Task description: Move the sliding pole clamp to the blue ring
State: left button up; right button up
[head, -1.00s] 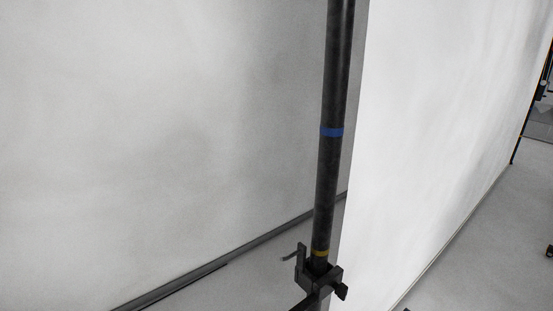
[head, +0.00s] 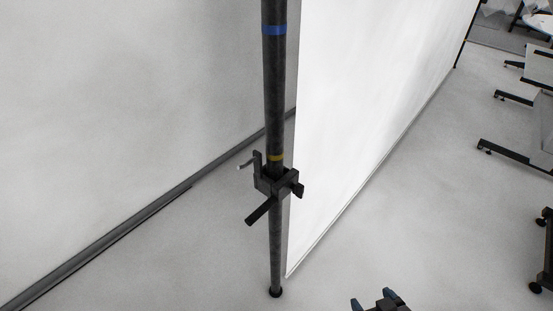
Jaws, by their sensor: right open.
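The dark upright pole (head: 275,100) stands left of the picture's middle. The black sliding clamp (head: 272,180) sits around it, just below a yellow ring (head: 276,158). A lever sticks out at the clamp's left, a knob at its right and a dark bar toward the lower left. The blue ring (head: 274,30) is higher on the pole, near the top of the view. My right gripper (head: 372,302) shows at the bottom edge, open and empty, below and to the right of the clamp and apart from it. My left gripper is not in view.
A white panel (head: 360,110) stands right behind the pole, and a grey-white wall (head: 120,100) is at the left. Racks or frames with wheels (head: 515,145) stand at the far right. The floor (head: 420,210) between is clear.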

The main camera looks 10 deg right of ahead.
aim_at(276, 192)
jog(key=k+j+z, duration=0.2)
jog(key=j+z, duration=0.15)
jog(key=k+j+z, duration=0.25)
jog(key=j+z, duration=0.15)
jog(key=j, duration=0.15)
